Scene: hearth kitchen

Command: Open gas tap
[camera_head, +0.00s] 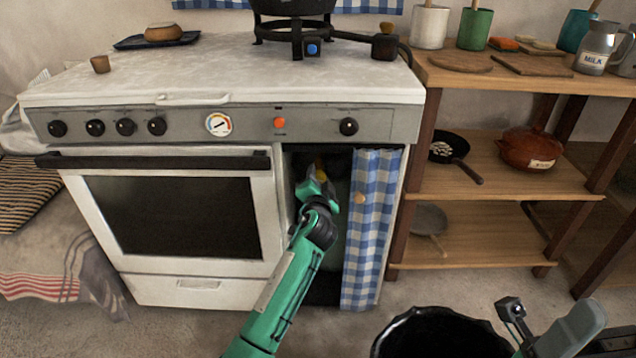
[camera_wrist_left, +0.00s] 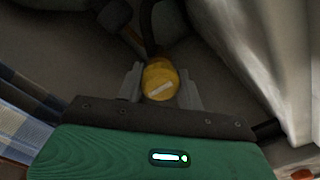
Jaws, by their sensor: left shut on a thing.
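My left gripper (camera_head: 322,181) reaches into that cupboard. Its two grey fingers (camera_wrist_left: 160,88) stand on either side of the knob and are shut on it. The tap's body and pipe behind the knob are dark and partly hidden.
A blue checked curtain (camera_head: 365,235) hangs at the cupboard's right side. The white stove (camera_head: 190,285) with its oven door is to the left. A wooden shelf (camera_head: 505,180) with pots and a pan stands to the right. A gas burner (camera_head: 296,30) sits on the stove top.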

